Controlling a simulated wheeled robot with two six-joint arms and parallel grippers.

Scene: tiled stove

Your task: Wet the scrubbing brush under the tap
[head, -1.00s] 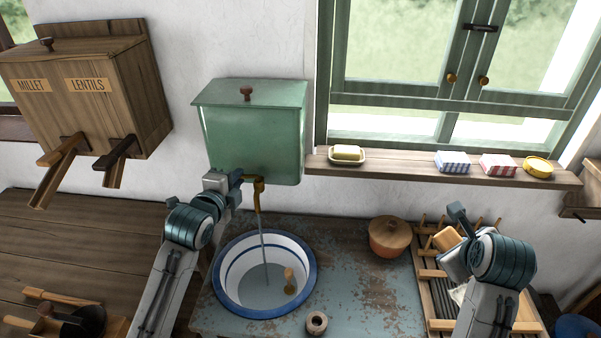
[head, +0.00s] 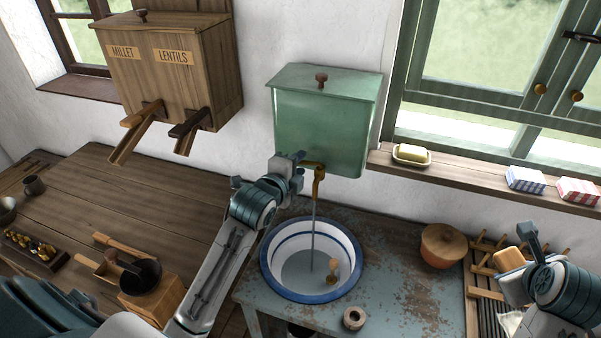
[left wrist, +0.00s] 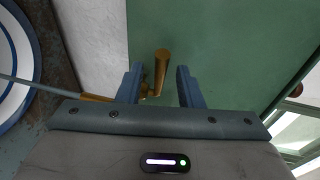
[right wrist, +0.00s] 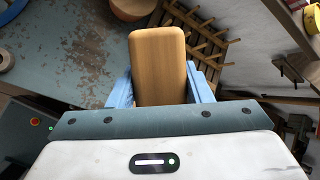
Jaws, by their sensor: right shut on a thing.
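The brass tap (head: 318,182) on the green water tank (head: 322,130) runs a thin stream into the blue-rimmed white basin (head: 265,268). My left gripper (head: 298,160) is beside the tap; in the left wrist view its open fingers (left wrist: 158,84) stand either side of the brass tap handle (left wrist: 161,70), with gaps showing. My right gripper (right wrist: 158,88) is shut on the wooden scrubbing brush (right wrist: 158,60), which also shows in the head view (head: 507,257) above the drying rack, away from the water. Its bristles are hidden.
A small wooden-headed item (head: 331,268) is in the basin. The slatted rack (head: 480,290) is at right. Wooden grain bins (head: 175,75) hang at left.

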